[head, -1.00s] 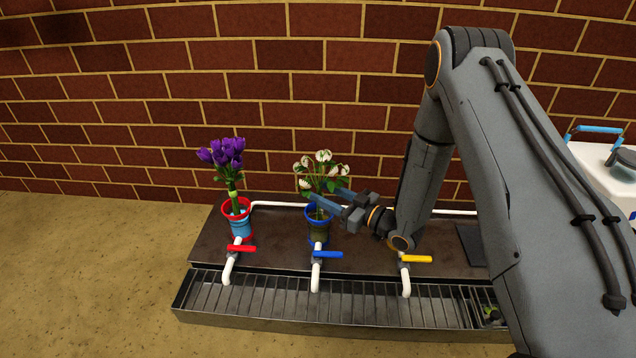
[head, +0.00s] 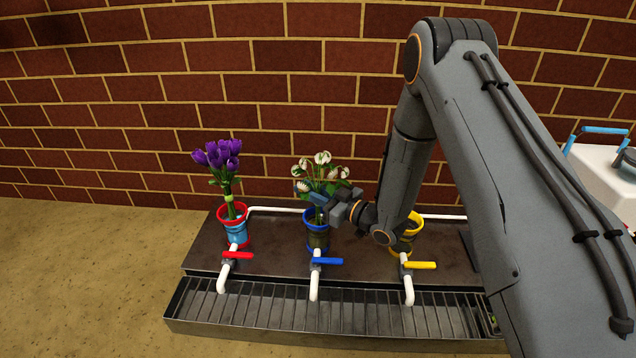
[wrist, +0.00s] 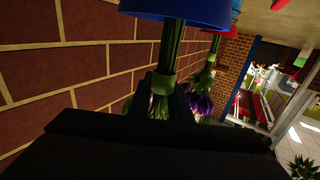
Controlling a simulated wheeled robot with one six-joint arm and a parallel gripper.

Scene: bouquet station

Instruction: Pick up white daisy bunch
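The white daisy bunch (head: 322,172) stands upright in the blue-rimmed pot (head: 317,238), the middle of three. My gripper (head: 318,197) reaches in from the right at stem height, just above the pot rim. In the wrist view, which looks upside down, the fingers (wrist: 164,92) lie close on both sides of the green-banded stems (wrist: 162,82) and appear shut on them. The blue pot (wrist: 180,8) shows at the top edge there. The daisy heads are mostly hidden behind my dark gripper body in that view.
A purple bunch (head: 218,160) stands in the red-rimmed pot (head: 235,232) to the left. A yellow-rimmed pot (head: 404,246) stands right, partly behind my arm. Red, blue and yellow taps line the front above a metal grate (head: 265,312). A brick wall (head: 270,110) rises close behind.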

